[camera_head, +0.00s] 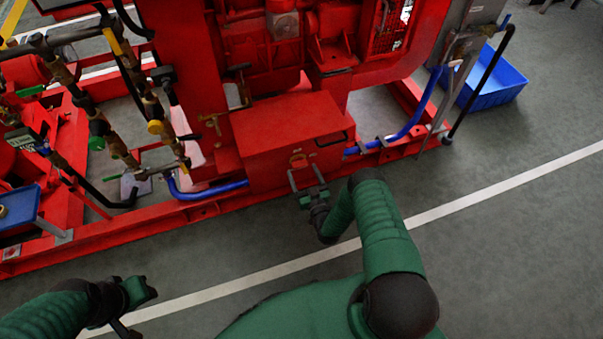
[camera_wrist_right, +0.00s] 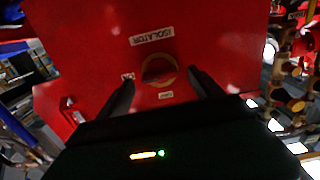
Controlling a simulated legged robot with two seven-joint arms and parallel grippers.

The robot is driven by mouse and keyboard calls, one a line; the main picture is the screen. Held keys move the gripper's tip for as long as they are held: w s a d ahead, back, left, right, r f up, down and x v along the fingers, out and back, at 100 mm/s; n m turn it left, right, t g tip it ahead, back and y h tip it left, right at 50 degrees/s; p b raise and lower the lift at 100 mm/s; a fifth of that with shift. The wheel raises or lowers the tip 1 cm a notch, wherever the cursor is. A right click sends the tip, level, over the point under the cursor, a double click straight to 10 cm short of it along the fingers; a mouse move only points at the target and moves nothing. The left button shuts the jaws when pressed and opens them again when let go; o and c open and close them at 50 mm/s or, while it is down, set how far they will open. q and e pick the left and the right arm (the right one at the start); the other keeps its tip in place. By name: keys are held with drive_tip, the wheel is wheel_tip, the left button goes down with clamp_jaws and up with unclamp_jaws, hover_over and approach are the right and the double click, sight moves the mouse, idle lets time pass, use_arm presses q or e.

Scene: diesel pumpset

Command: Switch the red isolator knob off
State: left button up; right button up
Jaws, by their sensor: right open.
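The red isolator knob (camera_wrist_right: 159,71) sits on a yellow round plate on the red box, under a label reading ISOLATOR that is upside down in the right wrist view. In the head view the knob (camera_head: 298,160) is small, on the near face of the red box (camera_head: 290,124). My right gripper (camera_head: 308,186) is open in front of the knob. In the right wrist view its two dark fingers (camera_wrist_right: 160,76) stand apart on either side of the knob, and no contact shows. My left gripper (camera_head: 138,291) is low at the left, away from the box, its jaws unclear.
A red base frame (camera_head: 110,234) with blue hoses (camera_head: 208,190) runs beside the box. Pipes and valves (camera_head: 120,150) stand to the left. A blue bin (camera_head: 497,82) is at the upper right. The grey floor (camera_head: 500,240) in front is clear.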

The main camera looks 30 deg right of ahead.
drive_tip(key=shift+x, duration=1.05)
drive_tip(key=c, duration=1.4)
